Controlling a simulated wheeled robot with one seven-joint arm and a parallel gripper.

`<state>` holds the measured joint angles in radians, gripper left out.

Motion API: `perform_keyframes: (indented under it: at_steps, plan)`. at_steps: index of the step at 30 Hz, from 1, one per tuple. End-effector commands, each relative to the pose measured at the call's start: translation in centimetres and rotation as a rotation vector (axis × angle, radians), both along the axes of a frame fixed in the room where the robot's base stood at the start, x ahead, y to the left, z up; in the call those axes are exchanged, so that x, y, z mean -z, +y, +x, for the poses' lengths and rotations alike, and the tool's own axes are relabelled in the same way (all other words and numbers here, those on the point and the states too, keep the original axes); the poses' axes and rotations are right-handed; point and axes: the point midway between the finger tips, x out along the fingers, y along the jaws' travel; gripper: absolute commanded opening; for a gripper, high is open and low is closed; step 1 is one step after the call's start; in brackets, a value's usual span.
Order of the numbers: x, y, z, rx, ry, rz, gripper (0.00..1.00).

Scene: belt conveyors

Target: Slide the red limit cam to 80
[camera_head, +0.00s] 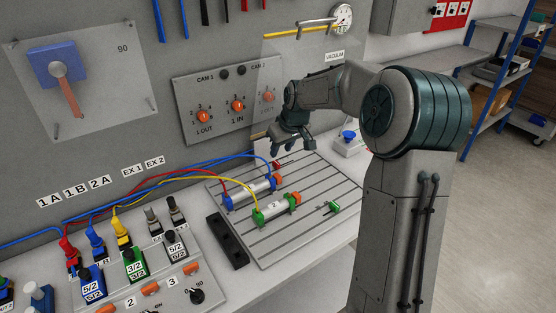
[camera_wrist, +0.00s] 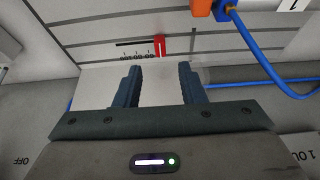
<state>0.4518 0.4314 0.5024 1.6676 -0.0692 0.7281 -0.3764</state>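The red limit cam (camera_wrist: 160,45) shows upright in the wrist view, at the right end of a small black-marked scale (camera_wrist: 136,50) whose numbers appear upside down and are too small to read surely. In the head view a small red piece (camera_head: 278,164), apparently the cam, is partly hidden below my gripper (camera_head: 291,148). My gripper also shows in the wrist view (camera_wrist: 160,72), with two dark fingers spread wide and nothing between them. The cam lies beyond the fingertips, roughly in line with the gap, and appears apart from them.
A slotted plate (camera_head: 330,178) carries a cylinder with blue ends (camera_head: 249,188), one with a green end (camera_head: 277,207) and a small green part (camera_head: 332,207). Blue hoses (camera_wrist: 262,55) loop close to the right of the cam. The panel wall (camera_head: 225,100) stands behind.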

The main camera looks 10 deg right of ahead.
Motion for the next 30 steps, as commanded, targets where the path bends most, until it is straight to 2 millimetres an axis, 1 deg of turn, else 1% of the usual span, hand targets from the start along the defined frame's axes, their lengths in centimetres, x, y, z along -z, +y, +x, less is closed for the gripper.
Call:
perform_keyframes:
  at_steps: [1, 3, 6, 9, 15, 23, 24, 27, 30]
  plan:
    - [1.1, 0.3, 0.3, -0.001, 0.004, 0.003, 0.36]
    - [2.4, 0.4, 0.8, -0.002, 0.004, 0.001, 0.36]
    - [4.0, 0.7, 1.4, 0.0, 0.003, 0.002, 0.36]
    - [5.1, 0.8, 1.9, -0.001, 0.003, 0.001, 0.36]
    - [6.2, 1.0, 2.3, 0.0, 0.001, 0.0, 0.36]
    - [6.2, 1.0, 2.3, 0.0, 0.0, 0.0, 0.36]
    - [6.2, 1.0, 2.3, 0.0, 0.0, 0.0, 0.25]
    - [6.2, 1.0, 2.3, 0.001, 0.0, 0.0, 0.0]
    - [6.2, 1.0, 2.3, 0.0, 0.0, 0.0, 0.0]
